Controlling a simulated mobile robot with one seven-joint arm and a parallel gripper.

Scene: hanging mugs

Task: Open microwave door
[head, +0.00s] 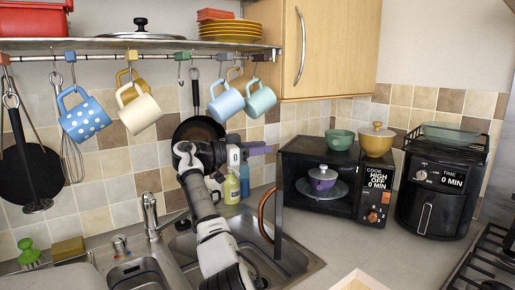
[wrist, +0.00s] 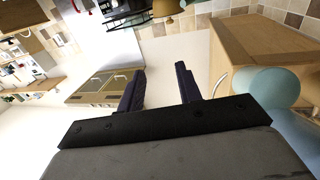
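The black microwave (head: 291,186) stands on the counter in the head view, right of my arm. Its door (head: 279,215) is swung out towards the camera and shows almost edge-on. The curved copper-coloured handle (head: 263,215) is on the door's left side. The cavity is exposed, with a purple lidded pot (head: 322,178) on a glass turntable (head: 338,190). My gripper (head: 268,149) is above and left of the door, apart from the handle, pointing right. In the wrist view my gripper (wrist: 160,80) has its two fingers spread with nothing between them.
A green bowl (head: 339,139) and yellow pot (head: 376,140) sit on the microwave. An air fryer (head: 436,192) stands to its right. Mugs, including a teal one (head: 262,101), hang above my gripper. The sink (head: 290,262) is below; counter in front of the microwave is mostly clear.

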